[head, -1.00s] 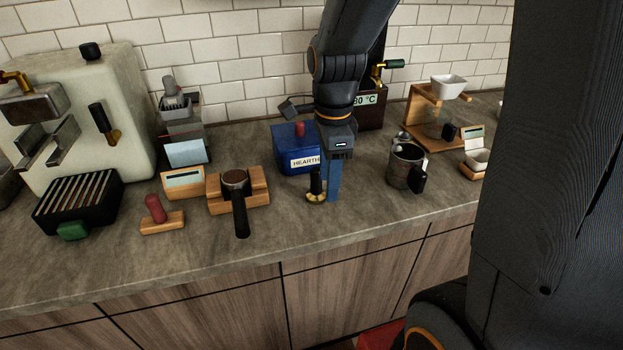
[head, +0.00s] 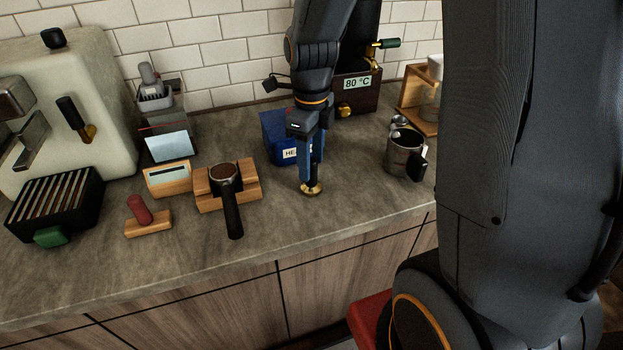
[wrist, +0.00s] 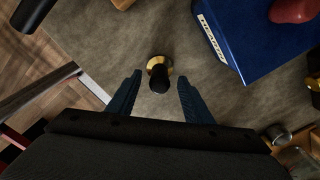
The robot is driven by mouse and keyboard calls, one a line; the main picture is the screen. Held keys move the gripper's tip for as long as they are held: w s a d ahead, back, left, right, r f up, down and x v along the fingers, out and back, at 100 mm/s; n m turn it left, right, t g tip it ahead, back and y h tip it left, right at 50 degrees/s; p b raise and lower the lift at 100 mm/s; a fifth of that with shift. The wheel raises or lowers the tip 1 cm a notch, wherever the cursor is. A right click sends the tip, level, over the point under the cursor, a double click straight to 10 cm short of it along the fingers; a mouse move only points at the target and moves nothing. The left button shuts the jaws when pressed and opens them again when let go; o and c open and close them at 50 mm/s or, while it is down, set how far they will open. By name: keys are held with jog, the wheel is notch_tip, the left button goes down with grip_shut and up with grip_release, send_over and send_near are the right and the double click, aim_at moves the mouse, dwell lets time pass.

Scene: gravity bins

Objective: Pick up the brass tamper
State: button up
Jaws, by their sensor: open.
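The brass tamper (head: 312,188) stands upright on the grey counter, its round brass base down and its dark handle up. In the wrist view the tamper (wrist: 160,74) shows from above, just beyond the fingertips and centred between them. My gripper (head: 309,176) points down over the tamper in the head view, with its blue fingers around or beside the handle. In the wrist view my gripper (wrist: 158,82) is open, its two blue fingers apart with a gap on each side of the handle. Part of the handle is hidden by the fingers in the head view.
A blue box (head: 278,142) stands just behind the tamper. A portafilter (head: 229,190) on a wooden stand (head: 246,198) is to the left, with a red-handled tool (head: 142,214) further left. A metal pitcher (head: 402,150) is to the right. Bare counter lies in front.

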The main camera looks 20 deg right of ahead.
aim_at(313, 187)
jog(key=shift+f+p, duration=0.6)
jog(key=shift+f, duration=1.5)
jog(key=shift+c, duration=0.4)
grip_shut()
